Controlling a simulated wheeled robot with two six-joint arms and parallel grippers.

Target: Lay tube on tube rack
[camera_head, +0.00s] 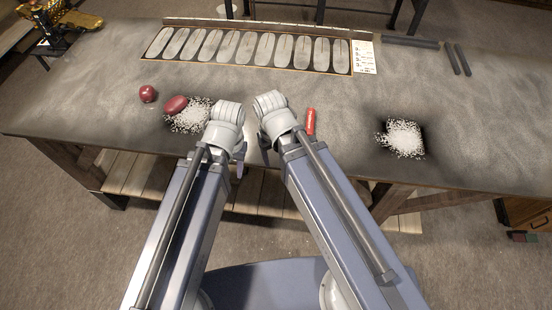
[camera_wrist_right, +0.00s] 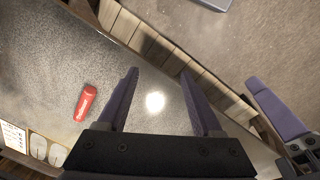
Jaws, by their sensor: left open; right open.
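A red cylinder with white lettering (camera_head: 310,122), which may be the tube, lies on the workbench just right of my right wrist. It also shows at the left of the right wrist view (camera_wrist_right: 86,103). A long flat rack-like board (camera_head: 250,67) with a row of several grey oval places lies along the back; I cannot tell for certain that it is the tube rack. My left gripper (camera_head: 240,162) and right gripper (camera_head: 264,150) are side by side near the front edge, partly hidden by their wrists. The right gripper's fingers (camera_wrist_right: 160,75) are apart with nothing between them. The left is open too.
A round red object (camera_head: 148,94) and a red oval one (camera_head: 176,104) lie at the left. White speckled patches (camera_head: 192,117) and (camera_head: 404,138) mark the bench (camera_head: 465,125). Dark bars (camera_head: 410,42) lie at the back right beyond a white card (camera_head: 363,57). The right-hand middle is mostly clear.

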